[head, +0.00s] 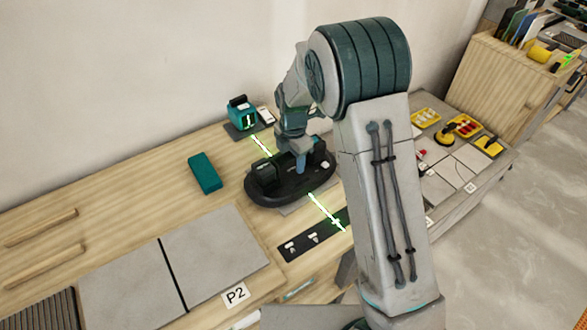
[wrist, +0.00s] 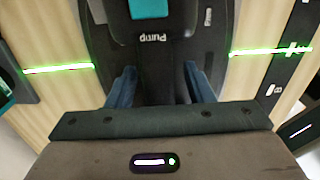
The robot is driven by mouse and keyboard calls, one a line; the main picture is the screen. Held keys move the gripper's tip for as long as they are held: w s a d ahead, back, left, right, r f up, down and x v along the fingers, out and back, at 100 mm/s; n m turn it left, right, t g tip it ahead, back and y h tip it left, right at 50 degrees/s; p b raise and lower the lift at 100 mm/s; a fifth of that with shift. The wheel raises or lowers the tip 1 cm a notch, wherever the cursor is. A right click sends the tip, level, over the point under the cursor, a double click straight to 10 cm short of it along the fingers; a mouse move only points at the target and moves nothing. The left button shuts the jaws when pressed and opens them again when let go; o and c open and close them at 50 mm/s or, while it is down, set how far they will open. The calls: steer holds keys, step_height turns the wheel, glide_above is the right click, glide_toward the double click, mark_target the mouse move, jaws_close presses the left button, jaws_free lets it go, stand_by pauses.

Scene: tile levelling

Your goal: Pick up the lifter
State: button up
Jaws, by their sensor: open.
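The lifter (head: 262,192) is a black oval device on the wooden workbench, with raised black parts on top. In the wrist view the lifter (wrist: 155,57) fills the upper middle, with an upside-down "Pump" label and a teal part at the top edge. My gripper (head: 300,165) points down over the lifter, low at its top. In the wrist view the blue fingers of my gripper (wrist: 160,85) are apart, with black lifter parts showing between them. Whether they touch the lifter cannot be told. My arm hides part of the lifter's right side.
A teal laser device (head: 242,114) stands behind the lifter, and a green line runs across the bench. A teal block (head: 205,172) lies to the left. Grey tiles (head: 215,252) lie in front, near a black strip (head: 312,236). Yellow trays (head: 426,117) are at right.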

steer(key=shift+f, duration=0.15)
jaws_close()
steer(key=shift+r, duration=0.2)
stand_by(0.3)
